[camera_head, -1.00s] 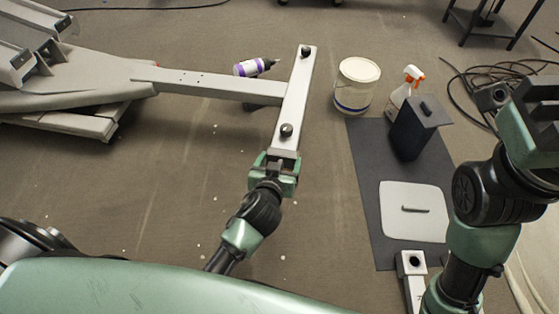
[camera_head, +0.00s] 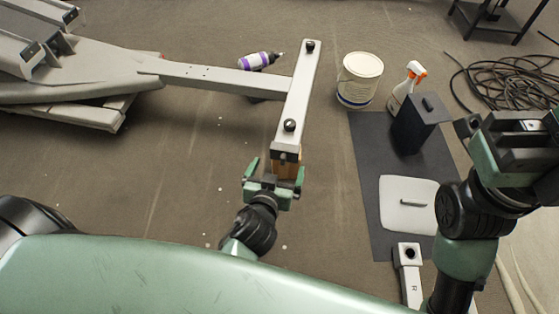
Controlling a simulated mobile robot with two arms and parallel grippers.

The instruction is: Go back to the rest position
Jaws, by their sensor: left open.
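My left gripper (camera_head: 274,176) is open in the head view, just below the near end of a pale T-shaped metal frame. Its two green fingers stand apart on either side of that end, where a brown-orange block (camera_head: 287,164) shows beneath the dark end cap. The frame's crossbar (camera_head: 297,95) carries a black knob at each end. My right gripper (camera_head: 524,128) is at the right edge, raised above the floor; its jaws are not clear from this angle.
A white bucket (camera_head: 359,80), a spray bottle (camera_head: 406,86) and a dark box (camera_head: 415,125) stand at the right. A white panel (camera_head: 409,218) lies on a dark mat (camera_head: 368,180). A purple-labelled bottle (camera_head: 258,61) lies behind the frame. Coiled cables (camera_head: 510,78) lie far right.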

